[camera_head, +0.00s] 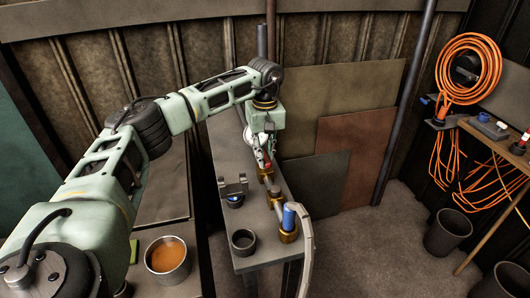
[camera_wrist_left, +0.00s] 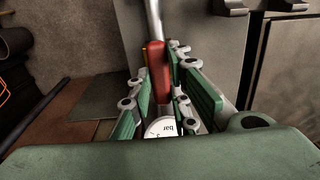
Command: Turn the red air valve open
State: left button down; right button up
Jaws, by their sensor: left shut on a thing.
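The red air valve's handle (camera_head: 268,164) shows just below my left gripper (camera_head: 262,155) in the head view, above the brass fittings on the narrow grey bench. In the left wrist view the red handle (camera_wrist_left: 157,75) lies between the green-padded fingers of my left gripper (camera_wrist_left: 165,90), which is shut on it. A metal rod or pipe runs on from the handle's far end. A white gauge dial marked "bar" (camera_wrist_left: 162,127) shows partly at the finger bases. The gripper hides part of the valve body. My right gripper is not in view.
Brass fittings (camera_head: 287,235) with a blue part (camera_head: 289,216) and a grey hose (camera_head: 307,250) sit at the bench's near right. A metal cup (camera_head: 167,260) stands left.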

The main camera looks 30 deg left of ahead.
pick_arm(q)
jog(key=shift+w+a+r, duration=0.1)
jog(key=shift+w+r, duration=0.1)
jog(key=shift+r, duration=0.1)
jog(key=c, duration=1.6)
grip_release()
jog(key=shift+s+f, duration=0.1)
jog(key=shift+c, duration=0.2)
jog(key=shift+f, duration=0.1)
notch_tip(320, 180, up, 12)
